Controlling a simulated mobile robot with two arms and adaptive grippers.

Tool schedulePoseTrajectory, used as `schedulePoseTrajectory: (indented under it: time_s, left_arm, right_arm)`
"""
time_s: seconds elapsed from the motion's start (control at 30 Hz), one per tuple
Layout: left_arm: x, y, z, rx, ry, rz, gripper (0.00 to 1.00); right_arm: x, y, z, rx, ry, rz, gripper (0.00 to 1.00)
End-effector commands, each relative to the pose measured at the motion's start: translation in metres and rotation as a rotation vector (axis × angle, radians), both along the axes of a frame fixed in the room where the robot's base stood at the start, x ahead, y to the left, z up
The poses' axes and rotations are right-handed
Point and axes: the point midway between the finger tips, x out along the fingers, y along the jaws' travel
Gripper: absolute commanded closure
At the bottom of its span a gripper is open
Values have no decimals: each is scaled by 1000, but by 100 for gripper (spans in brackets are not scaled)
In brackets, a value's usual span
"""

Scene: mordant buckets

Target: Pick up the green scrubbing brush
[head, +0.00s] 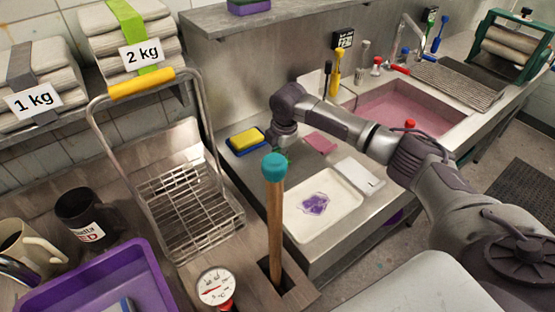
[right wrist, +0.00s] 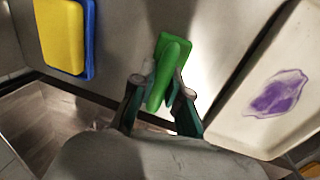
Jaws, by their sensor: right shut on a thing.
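The green scrubbing brush (right wrist: 172,55) is in the right wrist view, between the two fingers of my right gripper (right wrist: 162,92). The fingers are shut on its handle, and its block end points away from my wrist. It is over the grey metal counter; I cannot tell if it touches it. In the head view my right gripper (head: 279,146) is low over the counter, just right of the yellow sponge, and the brush is almost wholly hidden by my wrist. My left gripper is not in view.
The yellow sponge (head: 244,138) in its blue holder is close on the left. A white tray (head: 345,188) with a purple stain is in front. A turquoise-topped wooden stick (head: 275,220) stands upright nearby. A wire basket (head: 190,208) is at left, a pink-filled sink (head: 420,107) behind.

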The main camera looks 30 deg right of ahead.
Motion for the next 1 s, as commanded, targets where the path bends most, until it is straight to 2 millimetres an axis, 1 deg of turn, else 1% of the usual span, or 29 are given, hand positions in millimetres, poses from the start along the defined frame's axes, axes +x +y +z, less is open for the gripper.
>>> schedulePoseTrajectory:
  time_s: [0.13, 0.23, 0.37, 0.43, 0.53, 0.7, 0.8, 0.9, 1.0]
  left_arm:
    - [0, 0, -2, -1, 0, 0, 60]
    - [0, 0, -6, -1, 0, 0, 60]
    - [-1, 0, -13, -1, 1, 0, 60]
    - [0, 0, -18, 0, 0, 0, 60]
    - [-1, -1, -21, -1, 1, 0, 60]
    - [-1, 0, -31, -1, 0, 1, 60]
    - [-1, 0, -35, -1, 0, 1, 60]
    - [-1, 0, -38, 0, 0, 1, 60]
    - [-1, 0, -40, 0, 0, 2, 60]
  right_arm:
    - [1, 0, 4, 0, -2, 0, 100]
    - [1, 0, 11, 0, -3, 1, 100]
    - [2, 0, 29, 0, -5, 1, 100]
    - [2, 0, 42, 1, -6, 0, 100]
    - [-22, -8, 51, -2, -2, 1, 100]
    - [-62, -20, 76, -3, -2, 0, 100]
    - [-81, -25, 89, -3, -2, -1, 100]
    - [-95, -29, 98, -3, -1, 0, 100]
    - [-105, -31, 105, -1, -1, -1, 100]
